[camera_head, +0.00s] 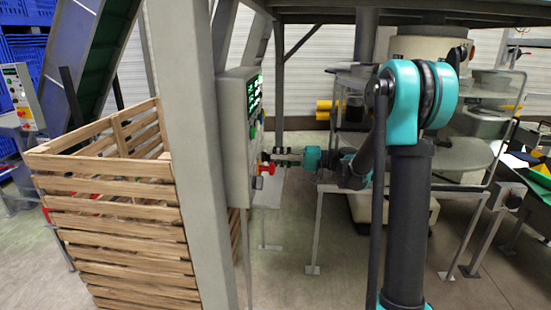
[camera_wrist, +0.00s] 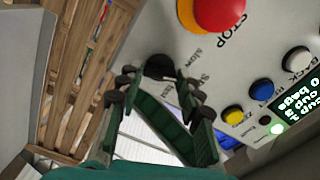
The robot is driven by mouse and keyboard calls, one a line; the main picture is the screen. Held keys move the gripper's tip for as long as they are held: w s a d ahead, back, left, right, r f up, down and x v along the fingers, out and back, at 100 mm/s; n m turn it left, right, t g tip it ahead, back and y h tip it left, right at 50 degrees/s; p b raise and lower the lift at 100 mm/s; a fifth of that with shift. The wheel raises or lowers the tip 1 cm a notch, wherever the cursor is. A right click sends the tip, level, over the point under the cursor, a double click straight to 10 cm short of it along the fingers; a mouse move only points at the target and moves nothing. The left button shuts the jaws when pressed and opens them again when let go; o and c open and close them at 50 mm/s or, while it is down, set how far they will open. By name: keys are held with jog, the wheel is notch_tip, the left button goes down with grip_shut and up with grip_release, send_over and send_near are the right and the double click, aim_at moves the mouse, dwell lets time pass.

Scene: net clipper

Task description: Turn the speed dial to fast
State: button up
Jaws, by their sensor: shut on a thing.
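The speed dial (camera_wrist: 158,66) is a black knob on the pale control panel, with the printed word "slow" beside it in the wrist view. Which way its pointer faces is hard to tell. My gripper (camera_wrist: 157,82) has its dark fingers on both sides of the knob and is shut on it. In the head view my gripper (camera_head: 273,157) reaches in from the right to the face of the grey control box (camera_head: 234,140). The dial itself is hidden there.
A red stop button (camera_wrist: 220,14) on a yellow base sits close to the dial. Yellow (camera_wrist: 232,115), blue (camera_wrist: 262,90) and white (camera_wrist: 297,59) buttons and a lit display (camera_wrist: 299,101) are nearby. A grey post (camera_head: 187,120) and slatted wooden crate (camera_head: 120,225) stand left.

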jog(key=m, duration=1.3)
jog(key=shift+f, duration=0.1)
dwell(0.6)
jog(key=o, duration=1.2)
jog(key=shift+c, duration=0.2)
jog(key=shift+d, duration=0.1)
jog(key=d, duration=1.2)
jog(key=shift+s, duration=0.2)
